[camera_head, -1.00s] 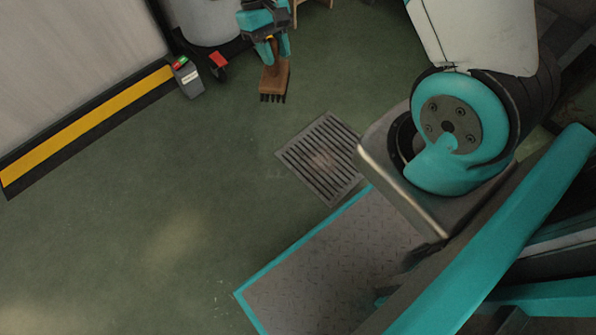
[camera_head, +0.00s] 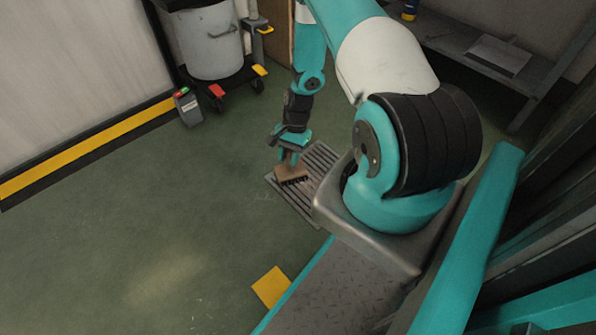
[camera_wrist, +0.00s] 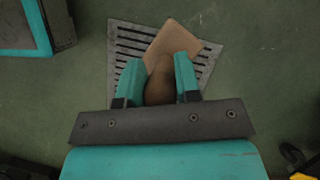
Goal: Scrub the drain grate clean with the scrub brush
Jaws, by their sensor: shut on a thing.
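The drain grate (camera_head: 318,162) is a slotted grey metal square in the green floor; it also fills the upper middle of the wrist view (camera_wrist: 128,45). My gripper (camera_head: 290,160) is shut on the handle of the brown scrub brush (camera_head: 292,175). In the wrist view the brush head (camera_wrist: 178,40) lies across the grate between and beyond my fingers (camera_wrist: 158,78). The brush is over the grate's left part in the head view. The bristles are hidden, so I cannot tell whether they touch the grate.
A grey bin (camera_head: 207,42) stands on a wheeled dolly at the upper left. A small grey box (camera_head: 187,106) with red and green tops is by the wall. A low bench (camera_head: 470,55) stands at the back right. The floor left of the grate is clear.

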